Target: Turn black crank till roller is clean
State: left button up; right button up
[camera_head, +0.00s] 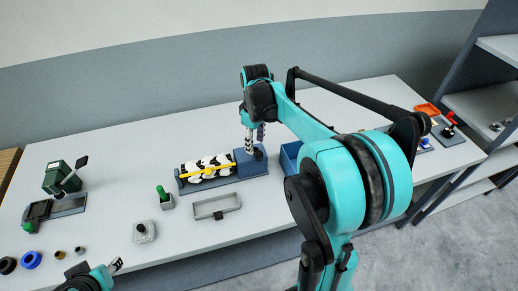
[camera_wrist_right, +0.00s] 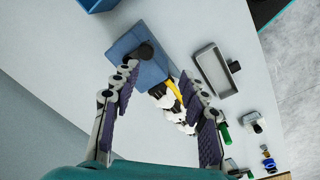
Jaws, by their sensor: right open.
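The roller (camera_head: 215,162), loaded with white fluffy fibre, lies in a grey-blue frame on the table, with a yellow bar across it. A blue housing (camera_head: 252,168) stands at its right end, also in the wrist view (camera_wrist_right: 135,42). The black crank (camera_head: 259,153) is on the housing and shows as a dark knob (camera_wrist_right: 144,53) in the wrist view. My right gripper (camera_head: 250,144) is over the housing, its fingers (camera_wrist_right: 158,73) open and apart, with the crank near the left fingertip; contact is unclear. My left gripper (camera_head: 116,265) is low at the left, partly cut off.
A grey tray (camera_head: 217,206) lies in front of the roller, and a blue bin (camera_head: 290,157) stands right of the housing. A green-handled tool (camera_head: 163,198) and a dark green machine (camera_head: 60,176) are at left. Shelves (camera_head: 495,95) stand at far right.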

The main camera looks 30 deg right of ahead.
aim_at(259, 153)
jog(key=shift+w+d+f+g, duration=0.2)
jog(key=shift+w+d, duration=0.15)
jog(key=shift+d, duration=0.25)
jog(key=shift+w+d+f+g, duration=0.2)
jog(key=shift+w+d, duration=0.1)
jog(key=shift+d, duration=0.3)
jog(key=shift+d+f+n, duration=0.1)
jog(key=shift+f+n, duration=0.15)
jog(key=shift+n, duration=0.05)
notch_tip(259, 153, down, 7)
jog(key=shift+f+b, duration=0.2)
jog(key=shift+b, duration=0.7)
grip_shut()
